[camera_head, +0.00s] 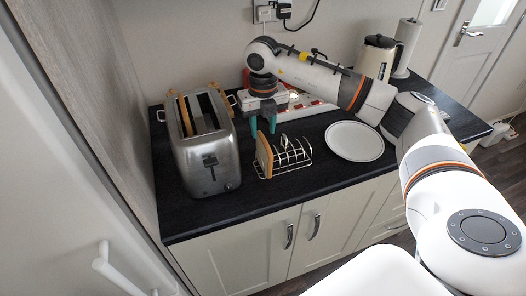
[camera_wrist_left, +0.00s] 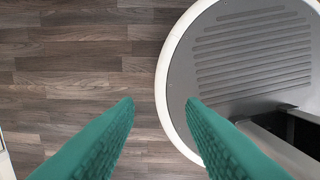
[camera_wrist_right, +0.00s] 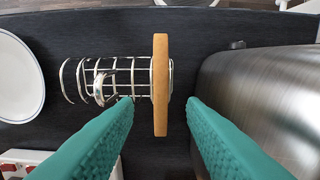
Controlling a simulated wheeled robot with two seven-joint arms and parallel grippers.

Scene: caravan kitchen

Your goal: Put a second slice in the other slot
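The steel toaster (camera_head: 207,160) stands at the left of the counter. A tan slice edge (camera_head: 185,116) shows in its left slot; the right slot looks mostly dark, with a tan patch near its far end that I cannot identify. A bread slice (camera_head: 264,156) stands upright at the toaster end of the wire rack (camera_head: 292,157). My right gripper (camera_head: 263,129) is open just above this slice. In the right wrist view the slice (camera_wrist_right: 160,85) lines up between the open fingertips (camera_wrist_right: 160,102), without visible contact. My left gripper (camera_wrist_left: 160,102) is open and empty, away from the counter.
A white plate (camera_head: 354,141) lies right of the rack. A kettle (camera_head: 377,57) and paper roll (camera_head: 407,46) stand at the back right. The wall is close left of the toaster. The left wrist view shows wood floor (camera_wrist_left: 85,75) and my base.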

